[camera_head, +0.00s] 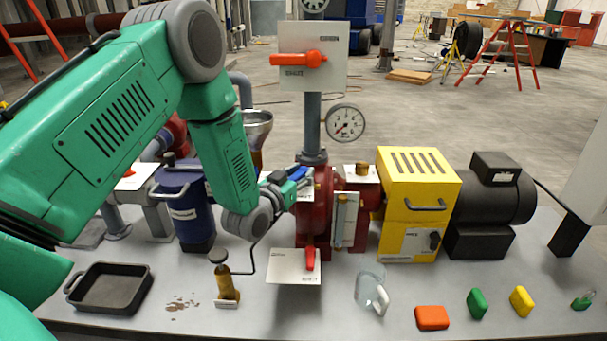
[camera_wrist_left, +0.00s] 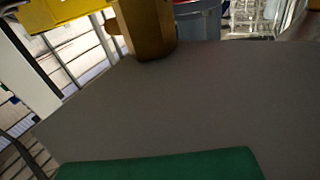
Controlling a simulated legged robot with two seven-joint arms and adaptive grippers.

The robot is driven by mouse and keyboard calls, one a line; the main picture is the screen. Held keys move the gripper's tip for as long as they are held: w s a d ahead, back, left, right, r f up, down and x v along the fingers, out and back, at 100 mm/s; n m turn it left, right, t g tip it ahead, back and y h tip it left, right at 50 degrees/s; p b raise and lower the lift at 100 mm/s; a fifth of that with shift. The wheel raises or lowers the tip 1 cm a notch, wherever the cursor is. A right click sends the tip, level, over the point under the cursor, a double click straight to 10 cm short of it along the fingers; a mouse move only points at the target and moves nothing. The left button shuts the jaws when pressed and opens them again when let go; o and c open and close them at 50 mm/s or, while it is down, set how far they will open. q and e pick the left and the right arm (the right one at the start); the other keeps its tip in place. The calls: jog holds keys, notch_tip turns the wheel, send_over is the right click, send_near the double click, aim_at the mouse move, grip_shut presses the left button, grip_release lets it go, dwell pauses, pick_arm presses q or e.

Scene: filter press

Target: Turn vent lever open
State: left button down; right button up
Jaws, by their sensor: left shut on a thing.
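My left gripper (camera_head: 292,184) reaches in from the left to the top of the red pump housing (camera_head: 322,212) and is shut on a small blue lever (camera_head: 298,173). The gripper and the teal wrist hide most of that lever and the small plate under it, so its exact angle is unclear. In the left wrist view a brass fitting (camera_wrist_left: 148,28) stands at the edge of a grey plate (camera_wrist_left: 180,100). The fingertips cannot be made out there. My right gripper is in neither view.
An orange lever (camera_head: 310,59) lies level on an upper plate. A red lever (camera_head: 311,259) is on a lower plate. A gauge (camera_head: 345,122) and yellow guard (camera_head: 417,190) stand right.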

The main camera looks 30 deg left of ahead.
pick_arm(q)
jog(key=m+h, duration=0.1)
jog(key=h, duration=0.1)
jog(key=m+h, duration=0.2)
jog(key=a+m+g+h, duration=0.1)
jog(key=h, duration=0.2)
jog(key=shift+m+b, duration=0.3)
jog(key=shift+b, duration=0.1)
jog(key=m+g+h, duration=0.1)
jog(key=m+g+h+b, duration=0.1)
jog(key=h, duration=0.1)
jog(key=shift+w+a+m+h, duration=0.1)
jog(key=shift+w+m+h, duration=0.05)
jog(key=shift+m+h, duration=0.2)
jog(key=shift+w+a+r+m+g+h+b, duration=0.15)
jog(key=shift+m+g+h+b, duration=0.5)
jog(key=shift+m+g+h, duration=0.65)
jog(key=shift+w+r+m+g+h+b, duration=0.15)
jog(key=shift+m+g+h+b, duration=0.5)
jog(key=shift+m+g+h, duration=0.65)
jog(key=shift+r+g, duration=0.1)
jog(key=shift+g, duration=0.2)
jog(key=c, duration=1.4)
grip_release()
jog(key=shift+s, duration=0.1)
jog(key=v, duration=1.2)
jog(key=shift+a+f, duration=0.3)
jog(key=shift+f, duration=0.1)
